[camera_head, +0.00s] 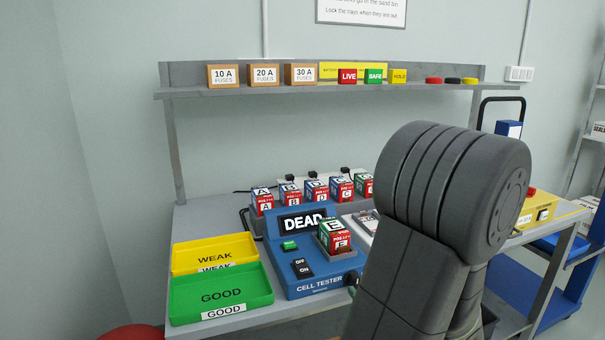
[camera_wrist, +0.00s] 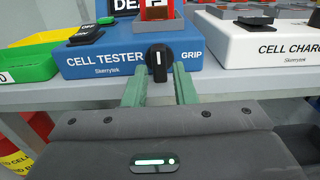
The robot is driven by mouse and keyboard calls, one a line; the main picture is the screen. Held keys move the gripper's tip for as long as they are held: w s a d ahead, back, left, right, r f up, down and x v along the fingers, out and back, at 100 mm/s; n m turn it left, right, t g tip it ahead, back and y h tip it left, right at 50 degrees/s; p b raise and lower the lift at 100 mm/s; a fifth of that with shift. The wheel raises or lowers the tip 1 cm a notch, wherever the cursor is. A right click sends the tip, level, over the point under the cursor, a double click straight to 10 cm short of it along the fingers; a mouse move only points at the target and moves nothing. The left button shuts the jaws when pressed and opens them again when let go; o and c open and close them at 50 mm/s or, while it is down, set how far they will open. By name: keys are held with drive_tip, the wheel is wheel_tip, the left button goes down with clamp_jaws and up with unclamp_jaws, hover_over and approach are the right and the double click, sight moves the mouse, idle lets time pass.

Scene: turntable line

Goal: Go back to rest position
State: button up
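My gripper (camera_wrist: 159,76) shows in the wrist view as two green fingers set apart, with nothing between them. Their tips are just in front of the black knob (camera_wrist: 158,57) on the front of the blue cell tester (camera_wrist: 105,60); a gap shows on each side of the knob, and whether a finger touches the tester is unclear. In the head view, my arm hides most of the gripper. The tester (camera_head: 318,287) there reads DEAD on its display (camera_head: 303,222), and a cell marked E (camera_head: 334,236) stands upright in its holder.
A yellow WEAK tray (camera_head: 214,250) and a green GOOD tray (camera_head: 221,295) lie left of the tester. Several lettered cells stand in a row behind it. A white cell charger (camera_wrist: 262,45) is at its right. A shelf (camera_head: 300,90) with fuse boxes spans the back.

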drive_tip(key=p+v, duration=0.1)
drive_tip(key=v, duration=1.1)
drive_tip(key=b+x, duration=0.1)
drive_tip(key=x, duration=1.2)
drive_tip(key=shift+w+a, duration=0.2)
drive_tip(key=shift+w, duration=0.05)
drive_tip(key=shift+w+a+r, duration=0.1)
drive_tip(key=shift+w+r, duration=0.05)
drive_tip(key=shift+w, duration=0.1)
drive_tip(key=m+p, duration=0.2)
drive_tip(key=shift+m, duration=0.4)
drive_tip(key=m+p, duration=0.2)
drive_tip(key=m, duration=0.1)
drive_tip(key=shift+m, duration=0.3)
drive_tip(key=shift+s, duration=0.1)
